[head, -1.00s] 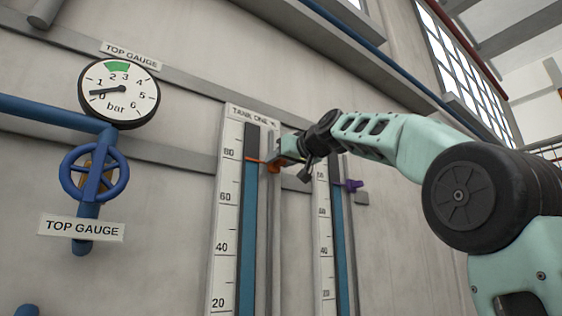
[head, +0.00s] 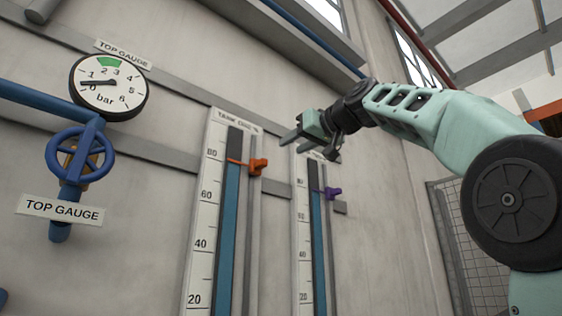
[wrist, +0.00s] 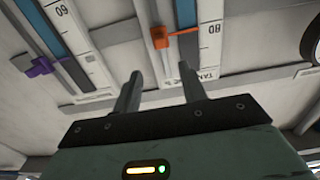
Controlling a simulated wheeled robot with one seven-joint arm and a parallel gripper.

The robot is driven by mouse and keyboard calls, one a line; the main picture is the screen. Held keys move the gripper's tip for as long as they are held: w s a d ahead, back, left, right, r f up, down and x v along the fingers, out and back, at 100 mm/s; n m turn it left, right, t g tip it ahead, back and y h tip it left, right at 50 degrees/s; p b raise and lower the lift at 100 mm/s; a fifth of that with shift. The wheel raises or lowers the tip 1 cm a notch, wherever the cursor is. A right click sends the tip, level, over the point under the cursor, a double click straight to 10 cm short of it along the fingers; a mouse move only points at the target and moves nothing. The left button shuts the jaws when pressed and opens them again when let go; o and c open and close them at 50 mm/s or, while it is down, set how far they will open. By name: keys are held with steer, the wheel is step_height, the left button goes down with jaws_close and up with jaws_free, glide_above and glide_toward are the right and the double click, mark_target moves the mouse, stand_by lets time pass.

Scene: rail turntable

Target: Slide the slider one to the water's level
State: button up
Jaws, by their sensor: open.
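The orange slider one (head: 258,166) sits on the rail right of the tank one tube, and its thin pointer crosses that tube. In the tube, blue water (head: 229,220) lies below a dark upper part. The pointer appears at about the water's top, a little under the 80 mark. The slider also shows in the wrist view (wrist: 160,38), beyond my fingertips. My gripper (head: 309,142) is open and empty, apart from the slider, up and to its right in the head view. Both fingers show in the wrist view (wrist: 160,76), with nothing between them.
A second scale with a purple slider (head: 332,193) stands right of tank one; the purple slider also shows in the wrist view (wrist: 40,67). A pressure gauge (head: 108,87) and a blue valve wheel (head: 80,155) are on the wall at left.

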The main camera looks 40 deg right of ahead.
steer(key=shift+s, duration=1.6)
steer(key=w+a+f+g+y+b, duration=0.1)
steer(key=w+a+f+g, duration=0.3)
steer(key=f, duration=0.7)
steer(key=w+a+f+n+g+y+b, duration=0.15)
steer(key=w+a+f, duration=0.25)
steer(key=a+f, duration=0.45)
steer(key=w+a+f+g+y, duration=0.15)
steer(key=w+a+f, duration=0.25)
steer(key=f, duration=0.9)
steer(key=s+a+f+n+g+b, duration=0.1)
steer(key=s+a+f+g, duration=0.3)
steer(key=f, duration=0.6)
steer(key=s+a+f+n+g, duration=0.1)
steer(key=s+a+f, duration=0.2)
steer(key=a+f, duration=0.5)
steer(key=s+d+f+n+g+h+b, duration=0.1)
steer(key=s+f+n+g+h, duration=0.3)
steer(key=s+f, duration=1.9)
step_height(320, 180, down, 3)
steer(key=shift+d+f+g+b, duration=0.1)
steer(key=shift+d+g+b, duration=0.3)
steer(key=shift+g, duration=0.6)
steer(key=shift+s, duration=0.1)
